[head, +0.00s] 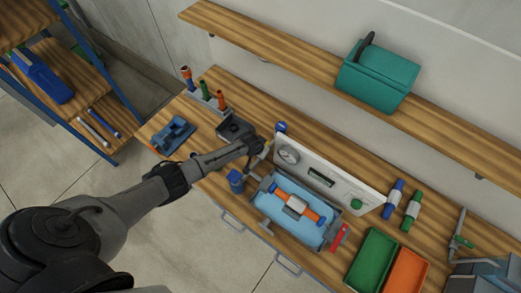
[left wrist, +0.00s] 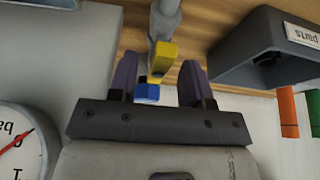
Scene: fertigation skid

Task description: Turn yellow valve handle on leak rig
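The leak rig has a white panel (head: 330,175) with a round gauge (head: 288,155) and a blue tray (head: 270,208) holding an orange pipe with a pale middle piece. In the left wrist view the yellow valve handle (left wrist: 164,56) sits by a grey pipe, with a small blue part (left wrist: 147,91) near it. My left gripper (head: 260,150) is at the rig's left end; in the wrist view its fingers (left wrist: 160,80) stand apart with the handle showing between them. I cannot tell whether they touch it. The handle is not distinguishable in the head view. My right gripper is not in view.
A dark grey bin (head: 235,130) stands close behind my left gripper. A blue cup-like part (head: 236,181) is in front. Green (head: 370,262) and orange (head: 405,272) trays lie right of the rig. A teal box (head: 378,78) is on the shelf above.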

